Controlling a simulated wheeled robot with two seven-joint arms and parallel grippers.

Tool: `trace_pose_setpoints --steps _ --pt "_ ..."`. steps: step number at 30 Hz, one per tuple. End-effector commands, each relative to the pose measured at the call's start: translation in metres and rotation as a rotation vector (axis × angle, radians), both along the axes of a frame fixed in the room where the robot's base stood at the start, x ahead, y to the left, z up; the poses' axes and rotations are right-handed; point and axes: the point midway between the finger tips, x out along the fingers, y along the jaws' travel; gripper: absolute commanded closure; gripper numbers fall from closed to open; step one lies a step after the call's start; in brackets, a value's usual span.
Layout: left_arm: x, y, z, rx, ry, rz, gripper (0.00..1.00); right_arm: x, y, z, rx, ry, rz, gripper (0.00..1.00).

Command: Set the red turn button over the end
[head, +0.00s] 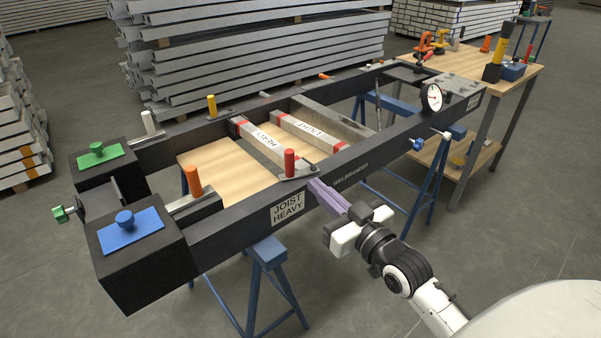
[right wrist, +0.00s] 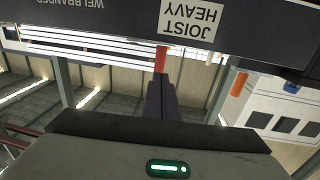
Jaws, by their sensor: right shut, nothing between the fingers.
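The red turn button (head: 291,162) is an upright red cylinder on a small grey plate, on the near rail above the "JOIST HEAVY" label (head: 288,208). The joist marked HEAVY (head: 265,142) runs inside the frame with its near end beside the button; whether the plate covers that end I cannot tell. My right gripper (head: 313,183) is shut and empty, its purple fingers pointing at the rail just right of the button's plate. In the right wrist view the dark fingers (right wrist: 161,88) point toward the red button (right wrist: 161,58); contact is unclear. My left gripper is not in view.
A second joist marked LIGHT (head: 310,133) lies alongside. An orange post (head: 193,181) and a yellow post (head: 212,106) stand on the rails. A dial gauge (head: 432,98) is at the right end. Blue trestles (head: 267,256) stand below. Floor in front is free.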

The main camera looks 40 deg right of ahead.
Motion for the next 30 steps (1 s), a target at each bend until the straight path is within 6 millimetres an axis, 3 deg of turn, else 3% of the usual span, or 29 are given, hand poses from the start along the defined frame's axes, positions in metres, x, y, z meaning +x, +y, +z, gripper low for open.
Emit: trace_pose_setpoints --steps 6,12,30 --pt "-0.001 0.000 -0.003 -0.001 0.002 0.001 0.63 0.044 -0.001 0.001 -0.001 -0.002 0.000 1.00" --pt "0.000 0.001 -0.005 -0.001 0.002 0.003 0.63 0.068 -0.002 -0.001 -0.001 0.001 0.000 1.00" --pt "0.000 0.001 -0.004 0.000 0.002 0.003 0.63 0.078 -0.001 -0.001 0.001 0.002 -0.003 1.00"
